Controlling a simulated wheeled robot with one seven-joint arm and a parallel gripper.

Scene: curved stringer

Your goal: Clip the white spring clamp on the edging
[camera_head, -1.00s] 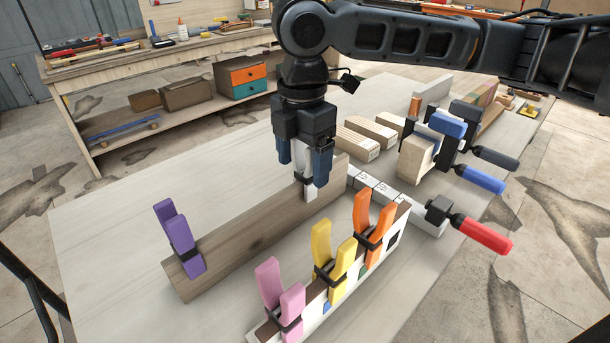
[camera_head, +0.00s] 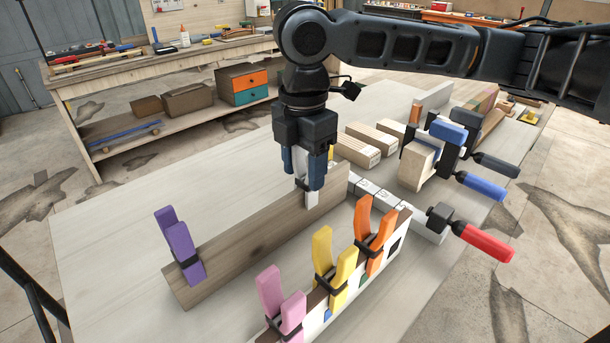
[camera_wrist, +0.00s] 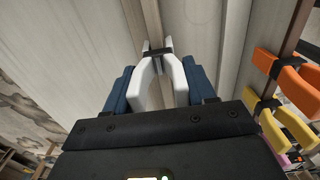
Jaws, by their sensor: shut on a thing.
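The white spring clamp (camera_head: 312,199) is held between the blue fingers of my gripper (camera_head: 304,174), which is shut on its handles. Its dark pivot band and jaws point down at the far end of the long brown wooden edging (camera_head: 250,236). A purple clamp (camera_head: 180,247) sits on the edging's near end.
A nearer rack (camera_head: 318,318) holds pink (camera_head: 270,290), yellow (camera_head: 322,252) and orange (camera_head: 363,220) clamps. Bar clamps with red (camera_head: 482,242) and blue (camera_head: 480,184) handles and wooden blocks (camera_head: 362,152) lie to the right. The table left of the edging is clear.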

